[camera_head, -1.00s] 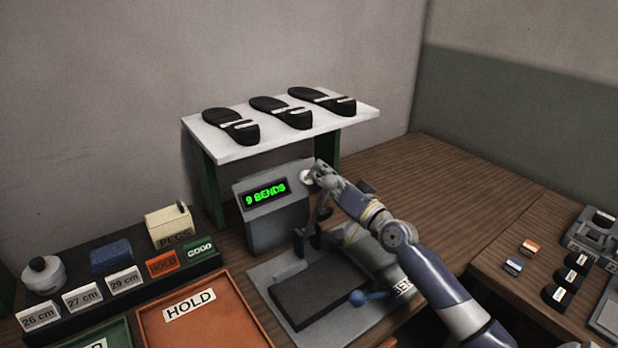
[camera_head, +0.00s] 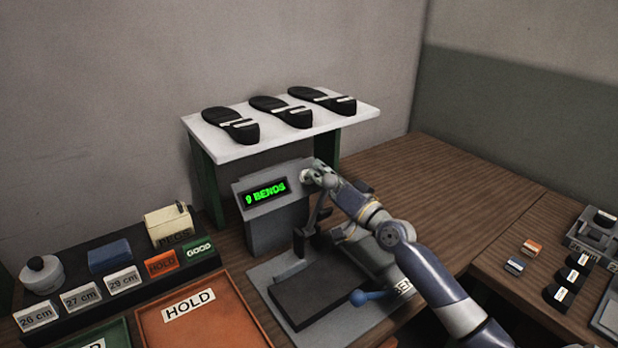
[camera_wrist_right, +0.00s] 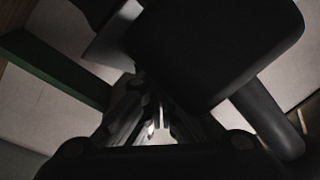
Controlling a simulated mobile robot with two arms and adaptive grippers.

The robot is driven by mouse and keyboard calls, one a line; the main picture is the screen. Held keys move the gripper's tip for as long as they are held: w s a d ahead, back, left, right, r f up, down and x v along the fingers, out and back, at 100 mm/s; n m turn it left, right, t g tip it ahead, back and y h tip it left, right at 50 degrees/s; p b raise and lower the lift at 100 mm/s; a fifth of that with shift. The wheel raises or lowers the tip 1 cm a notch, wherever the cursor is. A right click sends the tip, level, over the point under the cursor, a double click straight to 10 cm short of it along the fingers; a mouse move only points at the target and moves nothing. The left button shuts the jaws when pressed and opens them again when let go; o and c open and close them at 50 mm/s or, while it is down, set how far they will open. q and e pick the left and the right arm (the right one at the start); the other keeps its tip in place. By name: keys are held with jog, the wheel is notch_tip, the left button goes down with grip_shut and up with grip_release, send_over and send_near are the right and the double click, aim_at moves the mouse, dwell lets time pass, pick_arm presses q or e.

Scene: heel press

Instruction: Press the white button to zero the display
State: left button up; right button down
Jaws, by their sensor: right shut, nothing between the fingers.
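The grey display box (camera_head: 275,207) stands at the back of the bend press, and its green digits (camera_head: 265,194) read "9 BENDS". The white button (camera_head: 305,176) is on the box's face to the right of the digits, and only its edge shows past my gripper. My right gripper (camera_head: 312,178) is shut and empty, its tip at the button. I cannot tell whether it touches or is just short of it. The right wrist view is dark, with the shut fingers (camera_wrist_right: 150,125) low in the middle. My left gripper is not in view.
A white shelf (camera_head: 235,150) with three black soles stands behind the box. The press plate (camera_head: 265,270) with a blue-knobbed lever (camera_head: 362,297) lies below my arm. An orange HOLD tray (camera_head: 235,325) is at the left. Bare wood (camera_head: 450,190) lies right of my arm.

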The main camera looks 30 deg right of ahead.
jog(key=shift+w+f+b, duration=0.35)
jog(key=shift+w+b, duration=0.05)
jog(key=shift+b, duration=0.1)
dwell(0.6)
dwell(0.3)
jog(key=shift+s+r+p, duration=0.55)
jog(key=shift+s+p, duration=0.1)
jog(key=shift+s, duration=0.05)
jog(key=s+r+p, duration=0.1)
jog(key=s, duration=0.1)
jog(key=s+r+p, duration=0.2)
jog(key=shift+d, duration=0.15)
dwell(1.0)
